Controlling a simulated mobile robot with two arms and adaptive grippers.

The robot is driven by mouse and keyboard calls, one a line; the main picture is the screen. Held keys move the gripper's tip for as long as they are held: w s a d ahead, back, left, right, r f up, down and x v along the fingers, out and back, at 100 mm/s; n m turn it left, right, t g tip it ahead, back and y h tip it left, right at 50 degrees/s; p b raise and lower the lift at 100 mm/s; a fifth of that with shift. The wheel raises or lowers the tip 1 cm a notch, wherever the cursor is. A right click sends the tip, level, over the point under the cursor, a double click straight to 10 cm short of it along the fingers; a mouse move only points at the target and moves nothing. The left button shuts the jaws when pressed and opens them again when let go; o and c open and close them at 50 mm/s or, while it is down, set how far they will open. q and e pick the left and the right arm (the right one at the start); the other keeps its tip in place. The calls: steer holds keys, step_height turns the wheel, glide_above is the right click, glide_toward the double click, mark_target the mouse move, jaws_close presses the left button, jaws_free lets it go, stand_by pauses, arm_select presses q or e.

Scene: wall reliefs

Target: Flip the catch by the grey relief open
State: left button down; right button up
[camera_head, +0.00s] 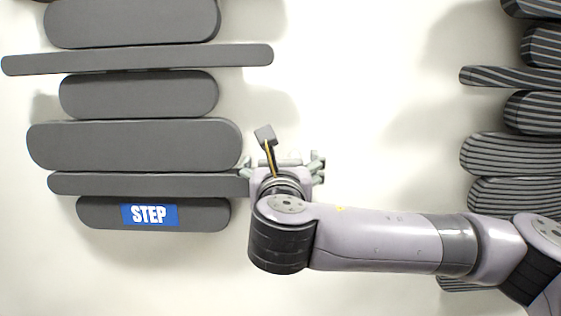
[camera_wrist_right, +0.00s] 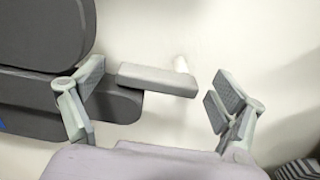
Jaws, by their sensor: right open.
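The grey relief (camera_head: 135,145) is a stack of rounded dark grey slabs on the white wall, at the left in the head view. Its slabs also fill the left of the right wrist view (camera_wrist_right: 40,35). The catch (camera_wrist_right: 150,77) is a flat grey lever on a short white post, lying roughly level beside the relief. My right gripper (camera_wrist_right: 160,88) is open, with one finger on each side of the lever and gaps to both. In the head view my right gripper (camera_head: 284,166) is at the relief's lower right, and my wrist largely hides the catch. My left gripper is out of view.
A striped dark relief (camera_head: 510,155) stands at the right edge, behind my right arm. Bare white wall lies between the two reliefs.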

steer(key=shift+c, duration=0.2)
steer(key=c, duration=1.7)
